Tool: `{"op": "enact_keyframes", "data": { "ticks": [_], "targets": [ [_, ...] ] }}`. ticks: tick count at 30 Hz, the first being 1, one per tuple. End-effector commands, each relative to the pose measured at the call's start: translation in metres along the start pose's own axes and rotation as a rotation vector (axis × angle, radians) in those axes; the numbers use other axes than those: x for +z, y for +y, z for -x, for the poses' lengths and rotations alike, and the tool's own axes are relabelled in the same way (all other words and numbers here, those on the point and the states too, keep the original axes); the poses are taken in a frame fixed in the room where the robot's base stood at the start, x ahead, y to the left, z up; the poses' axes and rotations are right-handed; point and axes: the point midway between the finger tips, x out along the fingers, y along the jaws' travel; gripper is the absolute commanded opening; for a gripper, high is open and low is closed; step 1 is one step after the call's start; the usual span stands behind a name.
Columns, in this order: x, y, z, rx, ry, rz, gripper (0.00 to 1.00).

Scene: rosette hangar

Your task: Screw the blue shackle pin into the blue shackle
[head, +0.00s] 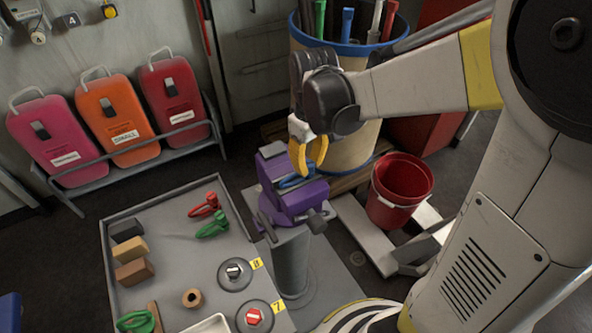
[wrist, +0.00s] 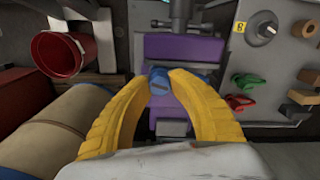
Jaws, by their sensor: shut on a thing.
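A purple vise (head: 306,203) stands on a grey pedestal, and the blue shackle (head: 289,183) sits at its jaws. The vise also shows in the wrist view (wrist: 185,48). My gripper (head: 309,167) points down over the vise, with its yellow fingers curved inward. In the wrist view, my gripper (wrist: 160,77) has its fingertips closed on either side of the blue shackle pin (wrist: 157,71), whose round end faces the camera. The pin is at the shackle; how deep it sits cannot be told. Fingers and vise hide most of the shackle.
A grey tray table (head: 180,250) at left holds red shackle parts (head: 204,206), green ones (head: 213,226), blocks and round numbered fixtures. A red bucket (head: 401,190) stands right of the vise. A large tan barrel (head: 350,140) of tools stands close behind my gripper.

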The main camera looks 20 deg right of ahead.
Motion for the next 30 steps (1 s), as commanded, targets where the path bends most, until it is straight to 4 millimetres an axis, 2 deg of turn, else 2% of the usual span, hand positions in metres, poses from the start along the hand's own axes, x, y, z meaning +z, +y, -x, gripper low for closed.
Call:
{"op": "enact_keyframes", "data": {
  "ticks": [3, 9, 10, 12, 23, 26, 30],
  "targets": [
    [0.0, 0.0, -0.001, 0.001, -0.001, -0.079, 0.0],
    [0.0, 0.0, -0.001, 0.001, -0.001, -0.086, 0.0],
    [0.0, 0.0, -0.001, 0.001, -0.001, -0.086, 0.33],
    [0.0, 0.0, -0.001, 0.001, -0.001, -0.086, 0.48],
    [0.0, 0.0, 0.004, 0.0, 0.0, -0.084, 0.48],
    [0.0, 0.0, 0.018, 0.0, 0.0, -0.084, 0.48],
    [0.001, 0.0, 0.048, 0.0, 0.0, -0.084, 0.48]
  ]
}}
